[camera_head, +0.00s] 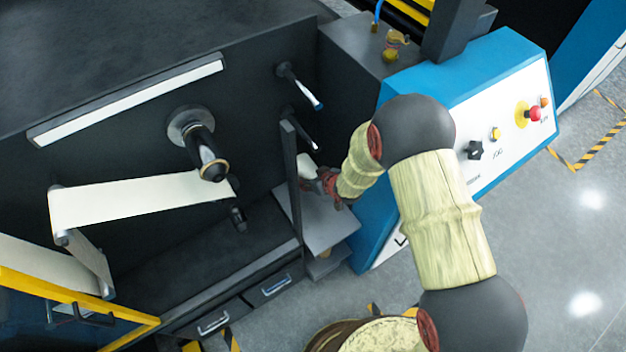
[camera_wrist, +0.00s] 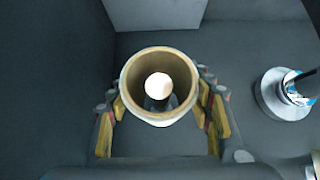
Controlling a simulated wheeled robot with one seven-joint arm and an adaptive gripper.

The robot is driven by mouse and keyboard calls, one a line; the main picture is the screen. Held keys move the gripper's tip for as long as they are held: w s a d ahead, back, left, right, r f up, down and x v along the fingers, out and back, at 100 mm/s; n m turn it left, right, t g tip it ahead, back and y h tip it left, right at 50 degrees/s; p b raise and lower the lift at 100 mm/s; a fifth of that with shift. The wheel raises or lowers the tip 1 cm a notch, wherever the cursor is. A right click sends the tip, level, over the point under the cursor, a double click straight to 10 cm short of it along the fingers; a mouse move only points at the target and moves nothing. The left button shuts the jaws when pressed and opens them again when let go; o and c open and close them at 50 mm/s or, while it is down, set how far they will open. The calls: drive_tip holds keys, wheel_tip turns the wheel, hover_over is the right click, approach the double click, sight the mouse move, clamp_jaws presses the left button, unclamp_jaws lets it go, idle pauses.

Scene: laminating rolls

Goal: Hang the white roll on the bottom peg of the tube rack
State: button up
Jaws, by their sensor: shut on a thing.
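The white roll (camera_head: 306,167) is between the fingers of my gripper (camera_head: 327,182), low beside a dark upright post. In the wrist view my gripper (camera_wrist: 160,125) is shut on the white roll (camera_wrist: 161,121), one finger on each side. I see the roll nearly end-on, with its tan core open towards the camera. A bright round end on a grey shaft shows through the core. I cannot tell whether it is inside the roll or beyond it. Two pegs of the tube rack, an upper peg (camera_head: 302,86) and a lower peg (camera_head: 303,130), show bare. Any peg below is hidden.
The dark post (camera_head: 292,180) stands close left of my gripper. A grey shelf (camera_head: 325,222) lies below it, and a blue control cabinet (camera_head: 440,75) is to the right. The wrist view shows a peg with a round base (camera_wrist: 285,94) at right. A large spindle (camera_head: 200,145) sticks out farther left.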

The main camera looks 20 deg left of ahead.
drive_tip(key=shift+w+a, duration=1.5)
drive_tip(key=shift+a, duration=0.3)
drive_tip(key=o, duration=1.3)
drive_tip(key=shift+o, duration=0.2)
drive_tip(key=v, duration=1.2)
drive_tip(key=shift+d, duration=0.1)
